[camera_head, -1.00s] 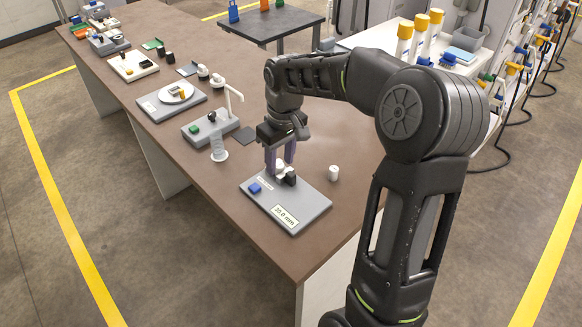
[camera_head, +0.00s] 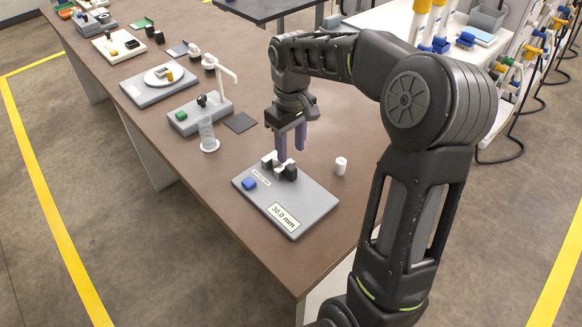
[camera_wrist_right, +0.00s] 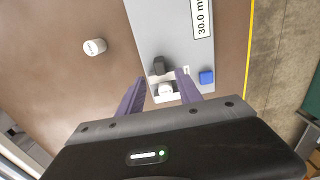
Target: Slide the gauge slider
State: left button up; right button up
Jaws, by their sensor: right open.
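The gauge (camera_head: 310,203) is a flat grey plate at the near end of the brown bench, with a "30.0 mm" display (camera_head: 283,216) and a blue button (camera_head: 249,183). Small black blocks (camera_head: 290,173) and white pieces (camera_head: 267,161) stand at its far end. Which one is the slider I cannot tell. My right gripper (camera_head: 291,155) is open, its purple fingers pointing down at these blocks. My left gripper is out of view.
A loose white cylinder (camera_head: 340,166) stands on the bench just right of the gauge. The bench right of the gauge is mostly clear.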

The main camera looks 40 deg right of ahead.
aim_at(291, 167)
notch_tip(291, 167, down, 8)
jog(key=shift+r, duration=0.15)
dwell(0.3)
grip_shut()
dwell(0.4)
dwell(1.0)
